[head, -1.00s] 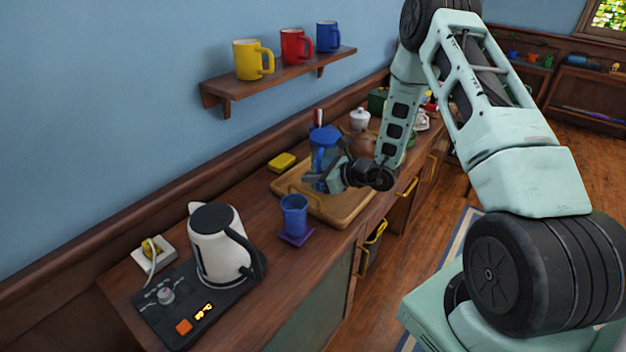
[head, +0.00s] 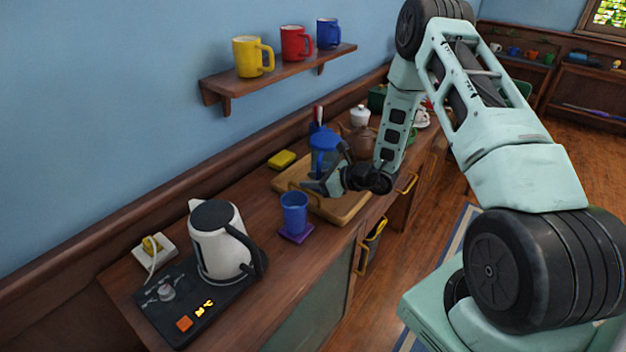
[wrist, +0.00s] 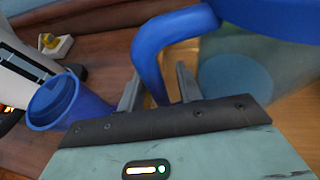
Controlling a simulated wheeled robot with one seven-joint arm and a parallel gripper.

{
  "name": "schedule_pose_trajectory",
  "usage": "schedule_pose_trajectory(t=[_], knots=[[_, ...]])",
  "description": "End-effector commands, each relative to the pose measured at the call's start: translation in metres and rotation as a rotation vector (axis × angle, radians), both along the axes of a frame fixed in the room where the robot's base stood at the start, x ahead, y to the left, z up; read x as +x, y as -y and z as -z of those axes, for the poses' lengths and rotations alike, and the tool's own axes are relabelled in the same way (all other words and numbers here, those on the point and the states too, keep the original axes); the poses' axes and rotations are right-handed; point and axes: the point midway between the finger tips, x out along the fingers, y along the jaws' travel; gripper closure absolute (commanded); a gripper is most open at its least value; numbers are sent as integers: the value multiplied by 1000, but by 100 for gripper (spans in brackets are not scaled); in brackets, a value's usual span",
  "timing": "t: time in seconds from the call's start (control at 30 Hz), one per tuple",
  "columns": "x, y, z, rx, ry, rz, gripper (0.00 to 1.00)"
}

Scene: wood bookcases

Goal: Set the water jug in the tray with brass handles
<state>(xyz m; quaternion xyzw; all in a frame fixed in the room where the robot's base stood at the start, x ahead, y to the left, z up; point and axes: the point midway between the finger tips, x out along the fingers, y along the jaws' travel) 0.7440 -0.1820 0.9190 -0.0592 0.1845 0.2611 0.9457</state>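The water jug (head: 323,142) has a blue lid, a blue handle and a clear bluish body. It stands upright at the wooden tray (head: 345,208) on the counter, and my gripper partly hides its base. My gripper (head: 318,186) is beside the jug on its near side, low over the tray. In the wrist view, the jug's blue handle (wrist: 150,62) comes down between my fingers (wrist: 158,92), with gaps at its sides. The jug's clear body (wrist: 240,70) is to the right. My gripper is open around the handle.
A blue cup (head: 294,212) on a purple coaster (head: 296,236) stands just left of the tray. A white kettle (head: 215,240) is on its base farther left. A yellow block (head: 281,160) lies behind the tray, and a brown teapot (head: 362,140) stands beyond it.

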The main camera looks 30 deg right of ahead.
Motion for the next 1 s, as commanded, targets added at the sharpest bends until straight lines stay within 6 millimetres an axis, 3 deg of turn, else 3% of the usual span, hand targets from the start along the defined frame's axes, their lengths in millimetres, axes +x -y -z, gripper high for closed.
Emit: schedule_pose_trajectory(t=[0.17, 0.6, 0.8, 0.87, 0.93, 1.0], knots=[[-7, 6, -5, -1, -1, 3, 65], [-77, 47, -38, -1, 1, 4, 65], [-93, 55, -47, -1, 0, -3, 65], [-94, 49, -51, -5, 4, -27, 65], [-94, 28, -61, -17, 14, -106, 65], [-97, -11, -77, -45, 32, -256, 65]])
